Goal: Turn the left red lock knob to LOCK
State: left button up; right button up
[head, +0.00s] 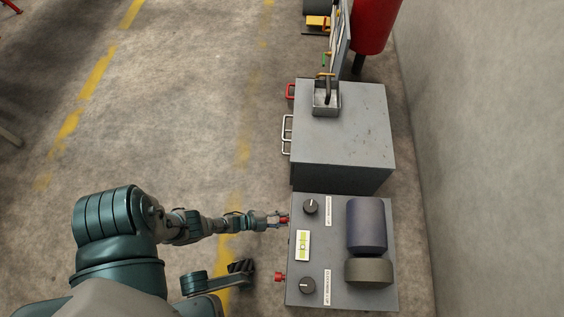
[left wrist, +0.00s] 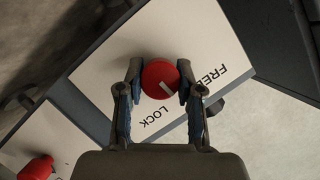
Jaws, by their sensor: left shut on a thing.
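The red knob (head: 285,218) at the upper part of the grey box's left side is between the fingers of my left gripper (head: 277,219). In the left wrist view my left gripper (left wrist: 158,95) is shut on this red knob (left wrist: 158,73), one finger at each side. The knob sits on a white plate (left wrist: 165,35) printed LOCK and FREE. Its short white mark points down-right, between the two words. A second red knob (head: 279,277) is lower on the same side, and a red knob also shows at the wrist view's lower left (left wrist: 38,168).
The grey box's top (head: 330,290) carries two black dials, a yellow-green label and a dark flanged spool (head: 367,225). A taller grey cabinet (head: 345,130) stands behind. A dark gripper (head: 241,267), apparently my right, hangs left of the lower knob.

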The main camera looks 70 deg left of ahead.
pick_arm(q)
jog(key=shift+s+f+m, duration=0.25)
jog(key=shift+s+m, duration=0.15)
jog(key=o, duration=1.1)
jog(key=shift+o, duration=0.3)
jog(key=shift+w, duration=0.15)
jog(key=shift+w+r, duration=0.1)
jog(key=v, duration=1.2)
jog(key=shift+f, duration=0.25)
jog(key=shift+d, duration=0.1)
